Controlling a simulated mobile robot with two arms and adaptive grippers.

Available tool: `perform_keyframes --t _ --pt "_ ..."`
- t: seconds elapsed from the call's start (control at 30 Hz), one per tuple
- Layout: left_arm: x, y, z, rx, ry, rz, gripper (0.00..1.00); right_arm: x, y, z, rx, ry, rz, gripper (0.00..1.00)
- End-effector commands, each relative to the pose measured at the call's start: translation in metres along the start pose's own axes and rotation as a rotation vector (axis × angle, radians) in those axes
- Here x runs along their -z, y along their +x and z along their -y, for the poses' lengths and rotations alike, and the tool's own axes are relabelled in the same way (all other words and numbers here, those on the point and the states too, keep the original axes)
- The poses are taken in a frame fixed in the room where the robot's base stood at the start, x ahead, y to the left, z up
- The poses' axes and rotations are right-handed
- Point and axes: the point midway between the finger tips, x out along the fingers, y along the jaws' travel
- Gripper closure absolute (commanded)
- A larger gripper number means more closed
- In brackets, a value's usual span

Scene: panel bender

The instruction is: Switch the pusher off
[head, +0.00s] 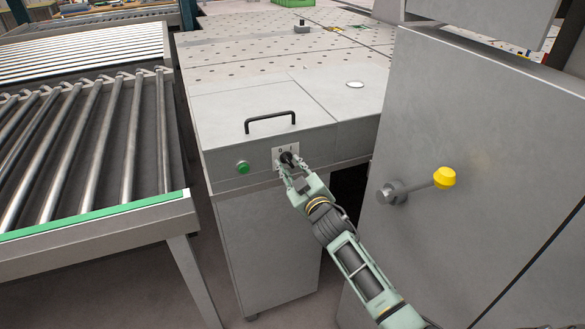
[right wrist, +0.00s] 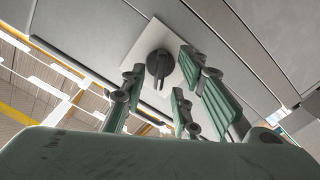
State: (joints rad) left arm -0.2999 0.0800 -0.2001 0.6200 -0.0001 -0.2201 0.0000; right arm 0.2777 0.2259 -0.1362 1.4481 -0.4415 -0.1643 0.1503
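The pusher switch is a black rotary knob on a pale plate (head: 277,152) marked 0 and I, set in the front face of a grey metal cabinet. In the right wrist view the knob (right wrist: 158,66) shows a grip bar running roughly up and down the picture. In the head view my gripper partly covers it, and I cannot tell which mark it points to. My right gripper (head: 287,168) is at the plate. Its green fingers (right wrist: 160,88) are spread apart around the front of the knob, with gaps visible. My left gripper is not in view.
A green button (head: 243,167) sits left of the switch. A black handle (head: 270,122) stands on the cabinet top. A large grey cabinet (head: 480,130) with a yellow-ended lever (head: 444,178) is close on the right. A roller conveyor (head: 95,140) is on the left.

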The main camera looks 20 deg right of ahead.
Motion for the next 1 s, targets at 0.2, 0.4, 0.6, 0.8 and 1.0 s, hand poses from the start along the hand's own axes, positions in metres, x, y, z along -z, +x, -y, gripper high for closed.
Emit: perform_keyframes --t 0.2,0.4,0.6,0.8,1.0 --pt "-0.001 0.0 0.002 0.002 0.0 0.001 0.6 0.0 -0.008 0.0 0.0 0.001 0.0 0.72" --pt "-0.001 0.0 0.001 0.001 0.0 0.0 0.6 -0.001 -0.043 0.001 0.002 0.002 0.001 0.72" --pt "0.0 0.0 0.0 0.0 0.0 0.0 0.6 -0.001 -0.086 0.001 0.001 0.0 0.002 0.72" --pt "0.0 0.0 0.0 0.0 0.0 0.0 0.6 -0.001 -0.113 0.0 0.0 0.0 0.001 0.72" --pt "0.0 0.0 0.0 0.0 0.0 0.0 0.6 0.0 -0.12 0.0 0.0 0.0 0.0 0.72"
